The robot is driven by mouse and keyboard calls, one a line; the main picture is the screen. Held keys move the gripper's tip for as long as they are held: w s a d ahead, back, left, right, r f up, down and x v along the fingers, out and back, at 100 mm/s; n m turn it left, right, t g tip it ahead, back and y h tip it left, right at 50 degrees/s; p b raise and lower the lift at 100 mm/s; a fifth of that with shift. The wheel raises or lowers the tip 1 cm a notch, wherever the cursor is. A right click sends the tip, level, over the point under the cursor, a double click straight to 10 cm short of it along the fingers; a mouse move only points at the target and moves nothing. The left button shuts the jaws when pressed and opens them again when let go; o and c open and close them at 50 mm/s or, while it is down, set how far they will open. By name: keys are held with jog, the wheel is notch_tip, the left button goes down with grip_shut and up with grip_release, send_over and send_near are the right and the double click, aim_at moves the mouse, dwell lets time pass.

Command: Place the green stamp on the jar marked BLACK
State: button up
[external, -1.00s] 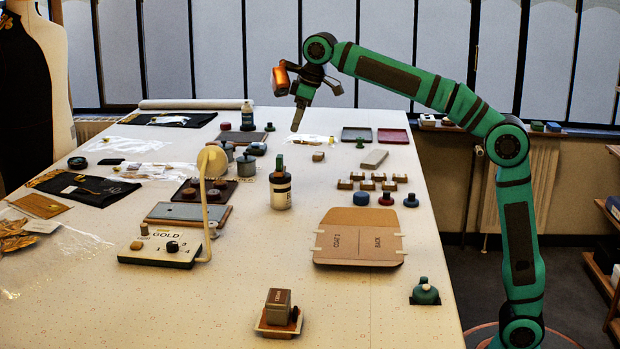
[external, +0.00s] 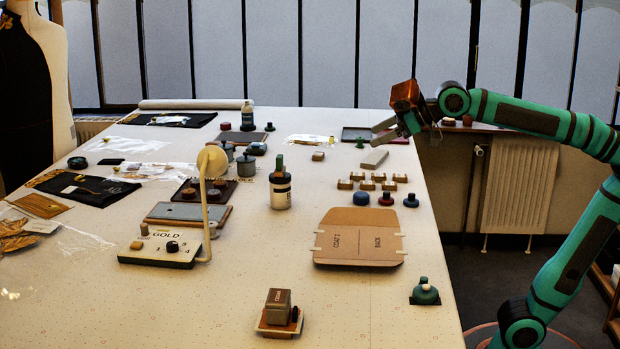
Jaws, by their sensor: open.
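A small dark green knobbed piece (external: 360,144), which looks like the green stamp, stands on the table in front of the grey tray. My gripper (external: 375,134) is open at the table's right side, fingers pointing left, just right of and slightly above this piece in the picture. I see nothing between the fingers; its height over the table is hard to judge. Two grey lidded jars (external: 246,166) (external: 228,151) stand left of centre.
Blue (external: 361,199) and red (external: 386,200) round pieces stand near small brown blocks (external: 362,186). A cardboard folder (external: 358,238) lies in front. A teal knobbed piece (external: 425,293) sits at the right edge.

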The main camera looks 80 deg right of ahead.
jog(key=s+a+f+t, duration=0.2)
jog(key=s+f, duration=0.3)
jog(key=s, duration=0.3)
jog(key=s+a+f+t+y, duration=0.1)
jog(key=s+f+t, duration=0.2)
jog(key=s, duration=0.5)
jog(key=shift+s+a+f, duration=0.25)
jog(key=shift+a+f, duration=0.15)
jog(key=shift+f, duration=0.5)
